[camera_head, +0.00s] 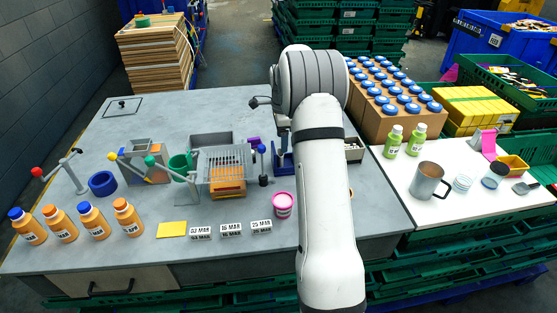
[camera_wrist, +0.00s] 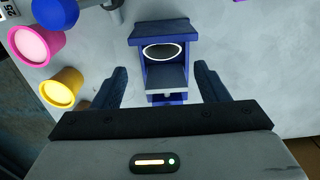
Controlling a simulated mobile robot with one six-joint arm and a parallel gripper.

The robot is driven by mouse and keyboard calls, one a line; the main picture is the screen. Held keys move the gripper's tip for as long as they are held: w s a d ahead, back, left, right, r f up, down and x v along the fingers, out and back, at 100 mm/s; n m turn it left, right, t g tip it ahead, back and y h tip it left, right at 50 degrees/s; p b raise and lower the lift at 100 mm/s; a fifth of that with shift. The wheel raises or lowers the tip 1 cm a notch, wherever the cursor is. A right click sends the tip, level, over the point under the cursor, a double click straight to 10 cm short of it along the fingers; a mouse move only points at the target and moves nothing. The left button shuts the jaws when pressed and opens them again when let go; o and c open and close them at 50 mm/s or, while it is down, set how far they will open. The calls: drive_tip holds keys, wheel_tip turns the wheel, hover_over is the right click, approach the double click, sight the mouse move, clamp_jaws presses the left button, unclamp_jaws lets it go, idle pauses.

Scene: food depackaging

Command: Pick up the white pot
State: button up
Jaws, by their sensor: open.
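In the wrist view my gripper (camera_wrist: 159,68) is open and empty. Its two dark fingers lie on either side of a blue stand (camera_wrist: 163,98) in the picture; I cannot tell their height above it. The stand holds a white ring (camera_wrist: 162,51) with a dark middle; whether this is the white pot's rim is unclear. A pot with a pink rim (camera_wrist: 37,45) and a yellow-rimmed pot (camera_wrist: 60,88) are to the left. In the head view the blue stand (camera_head: 283,160) is partly behind my arm, which hides my gripper. A pink-and-white pot (camera_head: 283,204) stands left of my arm.
The grey table (camera_head: 120,127) holds orange bottles (camera_head: 95,222), date blocks (camera_head: 230,229) and a wire rack (camera_head: 225,163) left of my arm. A box of blue-capped bottles (camera_head: 395,97) stands behind right. A metal mug (camera_head: 428,181) is on the white side table (camera_head: 402,204).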

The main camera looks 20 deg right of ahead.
sight(281, 154)
drive_tip(key=f+p, duration=0.1)
drive_tip(key=f, duration=0.4)
drive_tip(key=f+p, duration=0.1)
drive_tip(key=f, duration=0.1)
drive_tip(key=shift+w+f+p, duration=0.25)
drive_tip(key=shift+f+p, duration=0.05)
drive_tip(key=shift+c, duration=0.5)
drive_tip(key=c, duration=1.1)
drive_tip(key=shift+r, duration=0.1)
